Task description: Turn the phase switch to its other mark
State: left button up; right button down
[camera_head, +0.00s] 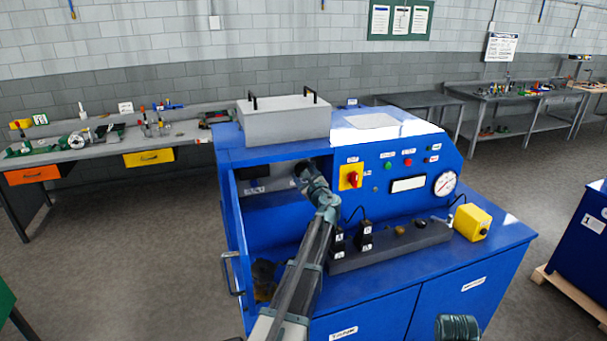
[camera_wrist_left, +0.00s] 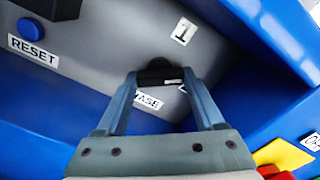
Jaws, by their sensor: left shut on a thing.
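The phase switch is a black knob (camera_wrist_left: 158,72) on a grey panel, seen in the left wrist view. A small white strip shows on its lower right side. A "1" mark (camera_wrist_left: 184,31) sits above and to the right of the knob. The PHASE label (camera_wrist_left: 148,101) is partly hidden behind my fingers. My left gripper (camera_wrist_left: 160,82) is shut on the knob. In the head view my left gripper (camera_head: 301,170) reaches into the open bay of the blue machine (camera_head: 385,215), and the knob is hidden there.
A blue button (camera_wrist_left: 34,28) with a RESET label is left of the knob. Blue walls enclose the panel closely. A red and yellow rotary switch (camera_head: 351,176) is on the machine's front, right of the bay. A grey block with black parts (camera_head: 388,246) lies on the ledge below.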

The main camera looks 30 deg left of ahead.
pick_arm(q)
jog(key=n, duration=0.5)
jog(key=shift+n, duration=0.3)
jog(key=n, duration=0.5)
jog(key=shift+s+n, duration=0.1)
jog(key=shift+n, duration=0.2)
jog(key=o, duration=1.4)
jog(key=v, duration=1.3)
jog(key=shift+s+d, duration=0.25)
jog(key=shift+d, duration=0.05)
jog(key=shift+f, duration=0.1)
